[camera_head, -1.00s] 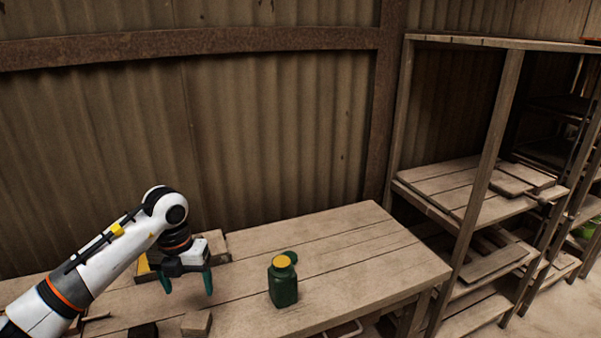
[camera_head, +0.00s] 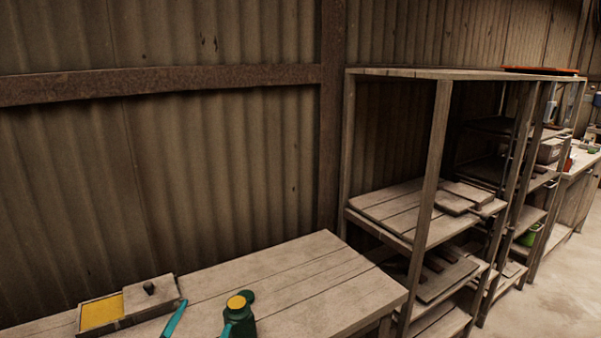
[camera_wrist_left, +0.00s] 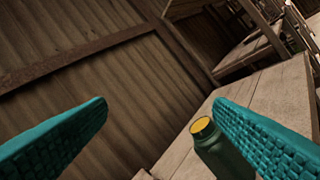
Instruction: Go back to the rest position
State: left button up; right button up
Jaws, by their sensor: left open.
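My left gripper (camera_head: 199,326) shows only as teal fingertips at the bottom edge of the head view; the rest of the arm is out of frame. In the left wrist view its two teal fingers (camera_wrist_left: 160,112) are spread wide with nothing between them. A dark green bottle with a yellow top (camera_head: 240,315) stands on the wooden table (camera_head: 300,285) just right of the fingertips. In the wrist view the bottle (camera_wrist_left: 218,150) is partly hidden behind the right finger. My right gripper is not in view.
A low box with a yellow panel and a knobbed lid (camera_head: 130,306) lies on the table to the left. The table's right part is clear. A wooden shelf rack (camera_head: 430,190) stands right of the table, and a corrugated wall (camera_head: 220,170) rises behind.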

pick_arm(q)
jog(key=s+a+f+n+g+y, duration=0.45)
jog(key=s+f+n+g, duration=0.35)
jog(key=f, duration=0.6)
jog(key=s+d+f+g+h, duration=0.1)
jog(key=s+f+g, duration=0.3)
jog(key=s, duration=0.5)
jog(key=s+f+g+h, duration=0.1)
jog(key=s+f+g, duration=0.3)
jog(key=s, duration=0.4)
notch_tip(320, 180, down, 25)
jog(key=s+g, duration=0.1)
jog(key=g, duration=0.1)
jog(key=s+a+f, duration=0.2)
jog(key=s+f, duration=1.4)
jog(key=shift+s+a+f+m+g, duration=0.25)
jog(key=shift+a+m+g, duration=0.1)
jog(key=shift+m+g, duration=0.05)
jog(key=shift+c, duration=0.4)
